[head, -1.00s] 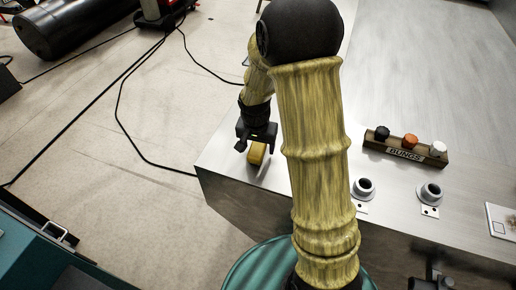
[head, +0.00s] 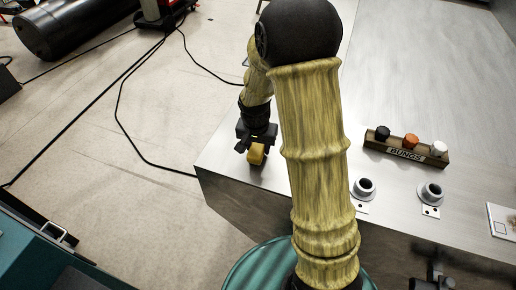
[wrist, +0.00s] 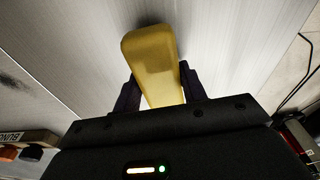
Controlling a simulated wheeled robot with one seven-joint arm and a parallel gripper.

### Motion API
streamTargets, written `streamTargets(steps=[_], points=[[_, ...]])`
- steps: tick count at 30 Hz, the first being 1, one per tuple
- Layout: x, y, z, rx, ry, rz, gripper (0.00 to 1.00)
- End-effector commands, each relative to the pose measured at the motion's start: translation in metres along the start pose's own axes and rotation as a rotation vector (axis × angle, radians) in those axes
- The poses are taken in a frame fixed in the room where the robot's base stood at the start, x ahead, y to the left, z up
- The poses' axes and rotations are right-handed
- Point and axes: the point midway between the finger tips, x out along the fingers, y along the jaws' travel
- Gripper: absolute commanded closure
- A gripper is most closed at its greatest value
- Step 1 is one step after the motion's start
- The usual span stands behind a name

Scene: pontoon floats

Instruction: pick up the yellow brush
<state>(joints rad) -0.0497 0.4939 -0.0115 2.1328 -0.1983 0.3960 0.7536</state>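The yellow brush (head: 256,154) is at the left corner end of the grey metal bench. It shows as a smooth yellow block in the wrist view (wrist: 152,62). My gripper (head: 256,146) is over it, with one dark finger against each side. In the wrist view both fingers (wrist: 160,90) look closed onto the sides of the brush. The brush's lower part is hidden. I cannot tell whether it is clear of the bench top.
The grey bench (head: 420,60) has a rack of bungs (head: 405,152) with black, orange and white caps. Two round ports (head: 364,188) sit near its front edge. The bench's left edge is close to my gripper. Black cables (head: 118,112) lie on the floor.

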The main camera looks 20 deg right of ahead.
Motion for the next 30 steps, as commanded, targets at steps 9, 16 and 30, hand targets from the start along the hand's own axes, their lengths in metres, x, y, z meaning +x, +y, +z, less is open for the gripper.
streamTargets(steps=[9,16,30], points=[[-0.003,0.0,-0.001,0.0,0.0,-0.001,0.82],[-0.025,-0.001,-0.005,0.001,0.006,-0.003,0.82],[-0.101,0.0,-0.016,0.0,0.002,-0.001,0.82]])
